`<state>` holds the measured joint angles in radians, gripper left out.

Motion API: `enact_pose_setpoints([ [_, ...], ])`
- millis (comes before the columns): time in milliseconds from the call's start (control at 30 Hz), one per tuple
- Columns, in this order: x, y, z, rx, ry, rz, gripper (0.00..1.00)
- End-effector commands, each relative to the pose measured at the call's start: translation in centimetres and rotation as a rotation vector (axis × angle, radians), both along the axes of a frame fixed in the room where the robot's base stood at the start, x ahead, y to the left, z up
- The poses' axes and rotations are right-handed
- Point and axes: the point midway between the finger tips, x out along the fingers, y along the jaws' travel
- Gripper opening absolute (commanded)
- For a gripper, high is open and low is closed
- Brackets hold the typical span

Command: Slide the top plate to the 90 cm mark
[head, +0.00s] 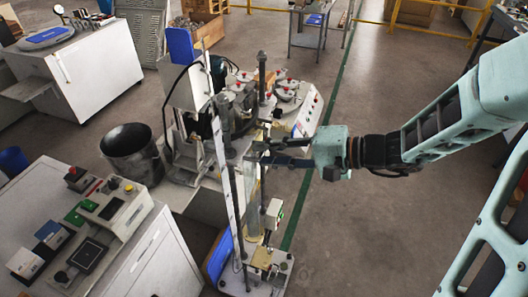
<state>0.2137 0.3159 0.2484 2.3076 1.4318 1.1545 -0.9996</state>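The drop-test stand is a tall frame with thin upright rods, a white scale strip (223,170) on its left side and a base plate (262,272) at the bottom. A clear tube stands between the rods. A dark plate-like part (240,125) sits near the top; I cannot tell for sure that it is the top plate. My gripper (254,152) reaches in from the right, level with the upper part of the frame. Its two dark fingers are apart, one above the other, overlapping the rods. Whether they touch the plate is unclear. The scale marks are too small to read.
A machine with several round red-knobbed parts (285,90) stands behind the frame. A black bucket (131,150) and a control bench (110,215) are to the left. A white cabinet (90,70) is at the back left.

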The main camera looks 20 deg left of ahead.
Motion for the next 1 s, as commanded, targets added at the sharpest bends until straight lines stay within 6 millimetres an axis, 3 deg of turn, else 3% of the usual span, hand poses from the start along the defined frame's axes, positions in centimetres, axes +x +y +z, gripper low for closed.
enact_pose_setpoints([
  [500, -0.3, -4.8, 1.8, -0.001, -0.001, -0.002, 0.23],
  [1000, -0.4, -5.3, 1.9, 0.000, 0.000, -0.001, 0.23],
])
